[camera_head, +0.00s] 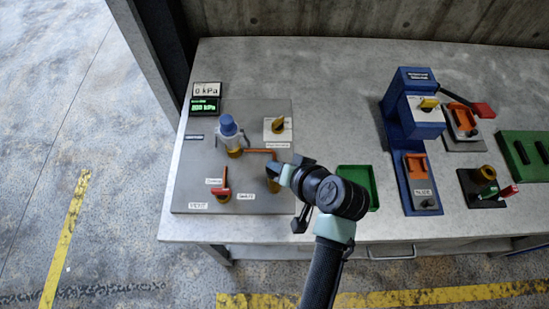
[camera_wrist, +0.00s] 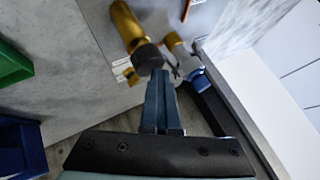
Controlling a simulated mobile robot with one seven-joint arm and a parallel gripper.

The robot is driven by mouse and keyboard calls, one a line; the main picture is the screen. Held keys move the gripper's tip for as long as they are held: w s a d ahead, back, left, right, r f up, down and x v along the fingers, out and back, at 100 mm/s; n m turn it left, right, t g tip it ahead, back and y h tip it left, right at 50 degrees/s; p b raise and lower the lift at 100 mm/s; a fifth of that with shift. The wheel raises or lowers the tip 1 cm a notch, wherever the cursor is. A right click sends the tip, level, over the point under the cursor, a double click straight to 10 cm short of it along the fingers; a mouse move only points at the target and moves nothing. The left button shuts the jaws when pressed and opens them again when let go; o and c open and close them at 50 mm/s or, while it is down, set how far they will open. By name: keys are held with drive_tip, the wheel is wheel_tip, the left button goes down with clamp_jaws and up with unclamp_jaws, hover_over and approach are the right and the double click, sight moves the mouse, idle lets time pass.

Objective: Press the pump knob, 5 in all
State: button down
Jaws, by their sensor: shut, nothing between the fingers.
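The pump is a brass cylinder with a dark round knob on its end. In the wrist view the pump knob (camera_wrist: 148,57) sits right at the tips of my gripper (camera_wrist: 158,76), whose fingers are shut together with nothing between them. The brass pump body (camera_wrist: 125,22) extends beyond the knob. In the head view my gripper (camera_head: 279,172) is over the brass pump (camera_head: 273,186) at the right of the grey panel (camera_head: 190,170), and hides the knob. Whether the fingertips touch the knob I cannot tell.
A green tray (camera_head: 361,183) and a blue press (camera_head: 403,145) stand to the right. Bare bench lies behind the panel.

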drive_tip(key=shift+s+f, duration=0.15)
drive_tip(key=shift+r+p, duration=2.3)
drive_tip(key=shift+r, duration=0.05)
drive_tip(key=shift+r, duration=0.1)
wheel_tip(320, 180, up, 5)
drive_tip(key=p, duration=0.4)
drive_tip(key=shift+p, duration=0.4)
